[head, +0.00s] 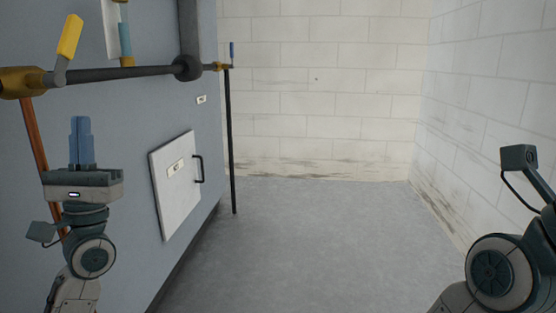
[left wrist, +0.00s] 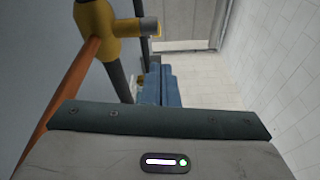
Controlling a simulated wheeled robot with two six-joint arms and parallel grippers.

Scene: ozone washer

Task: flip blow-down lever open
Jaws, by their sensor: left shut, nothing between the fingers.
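Two levers show in the head view, and no readable label tells which is the blow-down lever. A small blue lever (head: 232,52) stands upright at the far end of the dark horizontal pipe, above a thin dark vertical pipe (head: 230,140). A larger yellow lever (head: 70,36) stands tilted on a brass valve (head: 22,82) at the left; that valve also shows in the left wrist view (left wrist: 95,18). My left gripper (head: 81,120) is shut and empty, pointing up below the horizontal pipe, apart from both levers. Its blue fingers show in the left wrist view (left wrist: 162,85). My right gripper is out of view.
The blue-grey cabinet wall (head: 130,120) carries a white hatch (head: 172,190) with a black handle. A copper pipe (head: 38,150) runs down behind my left arm. The floor (head: 310,240) in the middle is clear, up to white block walls.

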